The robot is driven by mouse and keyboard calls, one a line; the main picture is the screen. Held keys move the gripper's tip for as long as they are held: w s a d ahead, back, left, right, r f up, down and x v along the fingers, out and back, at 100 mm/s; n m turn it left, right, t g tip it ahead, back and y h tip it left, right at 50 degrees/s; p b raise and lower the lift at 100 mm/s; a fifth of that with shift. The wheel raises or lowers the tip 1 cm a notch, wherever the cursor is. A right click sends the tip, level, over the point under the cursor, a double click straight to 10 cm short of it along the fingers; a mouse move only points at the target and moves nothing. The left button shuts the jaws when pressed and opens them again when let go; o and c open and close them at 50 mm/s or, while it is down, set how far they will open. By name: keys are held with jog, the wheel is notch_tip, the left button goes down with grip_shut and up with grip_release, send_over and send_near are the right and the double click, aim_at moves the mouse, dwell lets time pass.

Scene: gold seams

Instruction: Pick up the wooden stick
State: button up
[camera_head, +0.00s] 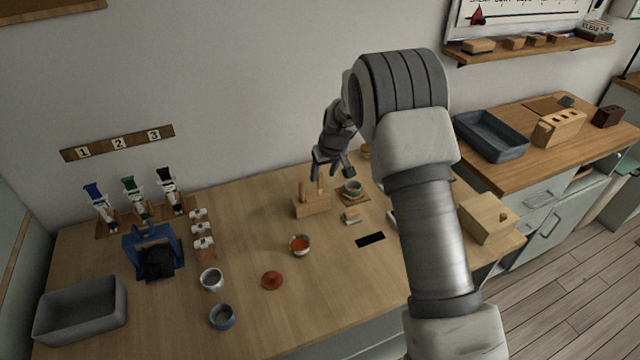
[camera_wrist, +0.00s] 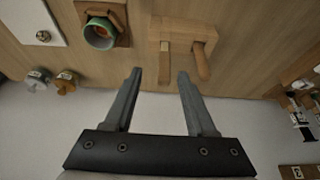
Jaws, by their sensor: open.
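A wooden block holder (camera_head: 312,208) stands near the back of the table, with two wooden sticks upright in it. In the wrist view the holder (camera_wrist: 187,28) carries a paler, flat-looking stick (camera_wrist: 165,62) and a browner, rounder stick (camera_wrist: 201,62). Which of them the task means I cannot tell. My gripper (camera_head: 331,177) hangs above and just behind the holder in the head view. In the wrist view my gripper (camera_wrist: 160,74) is open and empty. The paler stick lies in line with the gap between the fingers, and the browner one is to the right.
A green-rimmed cup (camera_head: 353,188) stands on a wooden coaster right of the holder. A grey bin (camera_head: 82,310) is far left. The wall is close behind.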

aim_at(319, 184)
jog(key=shift+x, duration=3.25)
jog(key=shift+s+a, duration=0.1)
jog(key=shift+a, duration=0.05)
grip_shut()
